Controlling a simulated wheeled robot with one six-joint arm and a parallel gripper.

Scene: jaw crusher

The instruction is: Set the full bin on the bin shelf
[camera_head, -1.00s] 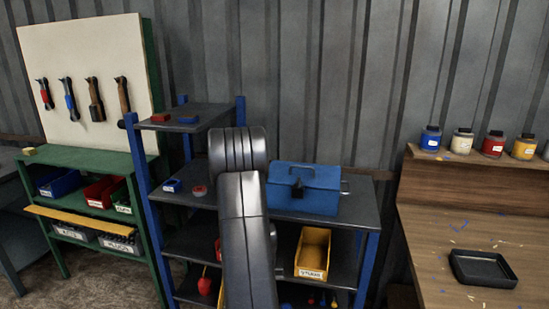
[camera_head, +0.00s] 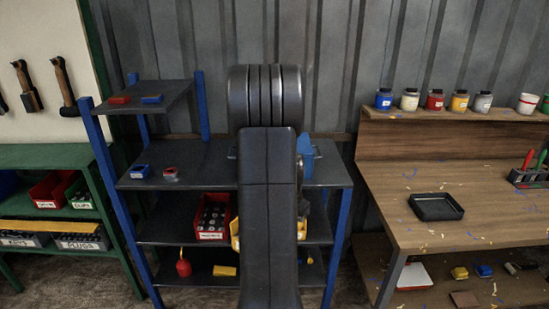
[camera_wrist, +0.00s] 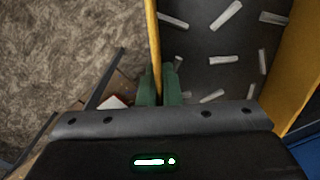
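A yellow bin shows in the wrist view (camera_wrist: 298,75), with several white stick-like pieces spread over its dark inside. My gripper (camera_wrist: 159,92) has its green fingers closed on both sides of the bin's left wall. In the head view, only slivers of a yellow bin (camera_head: 302,229) show on either side of my arm; its label and most of its body are hidden, as is my gripper. The dark shelf unit (camera_head: 200,160) with blue posts stands behind my arm. I cannot tell whether the bin touches a shelf.
A red bin of dark parts (camera_head: 212,217) sits on the middle shelf. A blue toolbox (camera_head: 306,155) is mostly hidden by my arm. A wooden bench (camera_head: 400,250) with a black tray (camera_head: 436,207) stands at right, a green rack (camera_head: 50,155) at left.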

